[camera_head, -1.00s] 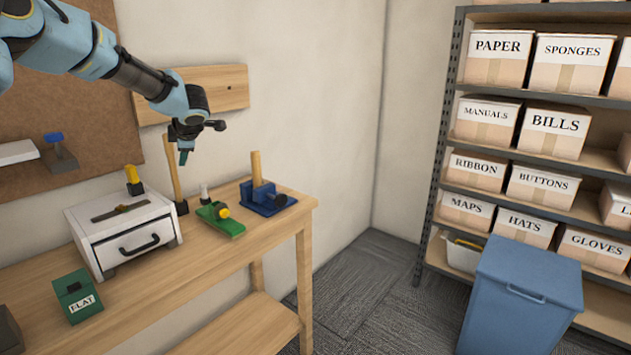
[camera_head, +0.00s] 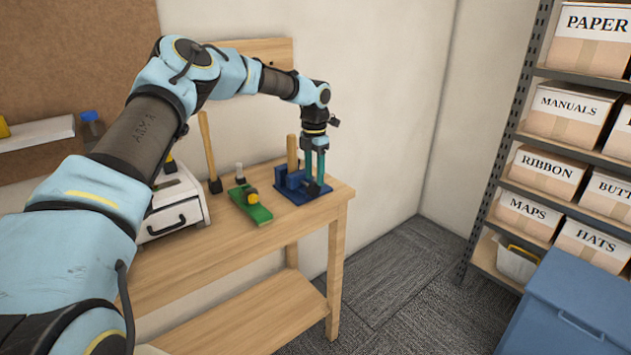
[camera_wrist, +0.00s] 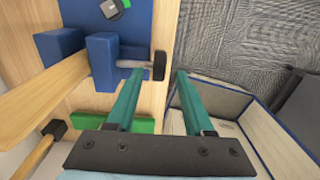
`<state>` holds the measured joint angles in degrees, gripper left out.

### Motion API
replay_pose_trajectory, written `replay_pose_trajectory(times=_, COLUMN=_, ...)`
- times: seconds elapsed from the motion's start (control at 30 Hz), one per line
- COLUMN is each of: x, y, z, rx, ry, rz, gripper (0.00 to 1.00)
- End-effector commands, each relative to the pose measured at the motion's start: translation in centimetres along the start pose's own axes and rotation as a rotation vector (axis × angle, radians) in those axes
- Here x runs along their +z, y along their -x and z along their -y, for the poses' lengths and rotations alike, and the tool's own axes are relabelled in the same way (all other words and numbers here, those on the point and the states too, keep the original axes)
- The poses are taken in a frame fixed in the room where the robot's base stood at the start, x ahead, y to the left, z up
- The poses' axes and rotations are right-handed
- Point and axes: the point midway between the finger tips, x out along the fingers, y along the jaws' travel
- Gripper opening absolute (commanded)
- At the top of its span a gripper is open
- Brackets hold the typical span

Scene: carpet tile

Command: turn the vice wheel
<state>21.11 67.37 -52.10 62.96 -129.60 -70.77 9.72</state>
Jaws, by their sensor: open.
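The blue vice (camera_head: 287,180) stands at the right end of the wooden bench with an upright wooden piece (camera_head: 292,150) at its jaws. In the wrist view the vice (camera_wrist: 103,60) shows a grey screw ending in a dark wheel (camera_wrist: 159,66). My gripper (camera_head: 315,178) points down at the vice's right side. Its teal fingers are apart, and in the wrist view the wheel appears between the fingertips (camera_wrist: 160,73). I see no finger clearly touching it. In the head view the fingers partly hide the wheel.
A mallet-like handle (camera_head: 209,150) and a white drawer box (camera_head: 176,208) are further left. The bench's right edge is close. A blue bin (camera_head: 565,310) and shelving (camera_head: 508,130) stand right.

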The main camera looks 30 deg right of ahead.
Motion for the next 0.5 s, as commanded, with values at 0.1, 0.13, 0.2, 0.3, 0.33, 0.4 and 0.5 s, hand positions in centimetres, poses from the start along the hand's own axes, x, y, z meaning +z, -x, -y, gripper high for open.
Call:
replay_pose_trajectory(times=0.1, x=0.0, y=-1.7, z=0.1, rx=-0.001, ry=-0.002, rz=-0.002, gripper=0.53)
replay_pose_trajectory(times=0.13, x=0.0, y=-2.1, z=0.1, rx=0.0, ry=-0.002, rz=-0.002, gripper=0.53)
replay_pose_trajectory(times=0.2, x=0.0, y=-2.9, z=0.1, rx=0.001, ry=-0.002, rz=-0.001, gripper=0.53)
replay_pose_trajectory(times=0.3, x=0.0, y=-3.6, z=0.1, rx=0.001, ry=-0.002, rz=-0.001, gripper=0.53)
replay_pose_trajectory(times=0.33, x=0.0, y=-3.7, z=0.0, rx=0.001, ry=-0.002, rz=0.0, gripper=0.53)
replay_pose_trajectory(times=0.4, x=0.0, y=-3.9, z=0.0, rx=0.002, ry=-0.001, rz=0.001, gripper=0.53)
replay_pose_trajectory(times=0.5, x=0.0, y=-4.0, z=0.0, rx=0.002, ry=-0.001, rz=0.001, gripper=0.53)
